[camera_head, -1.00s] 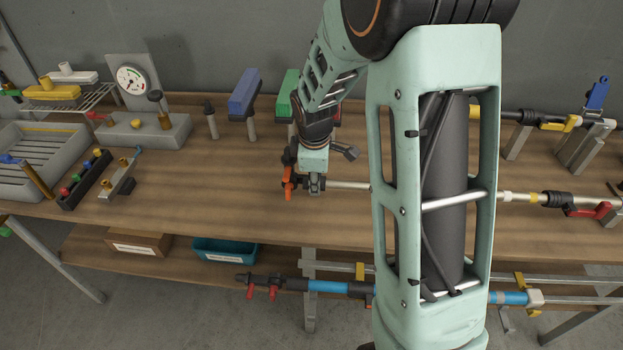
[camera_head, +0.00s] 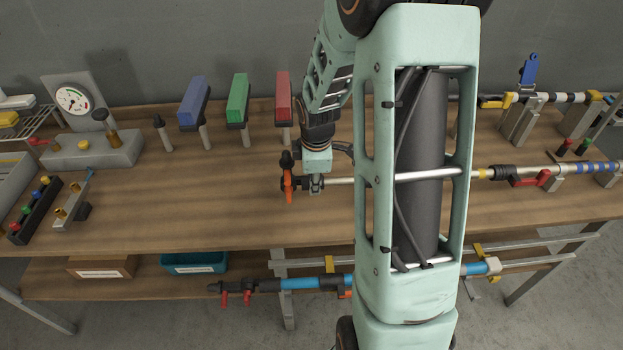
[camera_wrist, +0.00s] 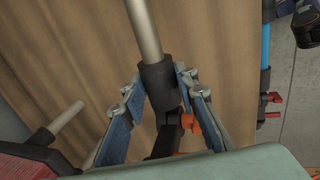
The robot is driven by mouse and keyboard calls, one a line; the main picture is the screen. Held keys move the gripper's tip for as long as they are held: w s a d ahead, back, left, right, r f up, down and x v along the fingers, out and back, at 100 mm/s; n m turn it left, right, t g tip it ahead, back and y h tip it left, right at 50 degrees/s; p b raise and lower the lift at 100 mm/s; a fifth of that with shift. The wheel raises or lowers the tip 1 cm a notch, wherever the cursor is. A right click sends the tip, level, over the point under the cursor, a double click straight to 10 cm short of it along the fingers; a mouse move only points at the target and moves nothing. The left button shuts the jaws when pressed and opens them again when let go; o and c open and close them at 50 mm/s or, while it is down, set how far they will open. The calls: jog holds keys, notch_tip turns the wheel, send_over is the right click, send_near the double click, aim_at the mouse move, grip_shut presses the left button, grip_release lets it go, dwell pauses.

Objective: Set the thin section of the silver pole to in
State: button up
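The silver pole (camera_head: 342,181) lies level above the bench. Its left end has a black collar (camera_wrist: 158,84) and an orange lever (camera_head: 288,186). My gripper (camera_head: 313,186) reaches down over this end. In the wrist view, my fingers (camera_wrist: 162,92) close on both sides of the collar, and the bare silver tube runs away beyond them. My forearm hides the middle of the pole in the head view. To the right, the pole meets a black fitting with a red lever (camera_head: 530,181) and a blue-and-white striped section (camera_head: 592,168).
Blue (camera_head: 193,101), green (camera_head: 237,98) and red (camera_head: 283,96) blocks stand on posts behind my gripper. A gauge (camera_head: 73,99) stands at the back left. A blue-black pole (camera_head: 300,284) lies below the bench front.

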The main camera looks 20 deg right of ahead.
jog(key=o, duration=0.4)
jog(key=shift+d, duration=0.1)
jog(key=shift+o, duration=0.2)
jog(key=v, duration=1.2)
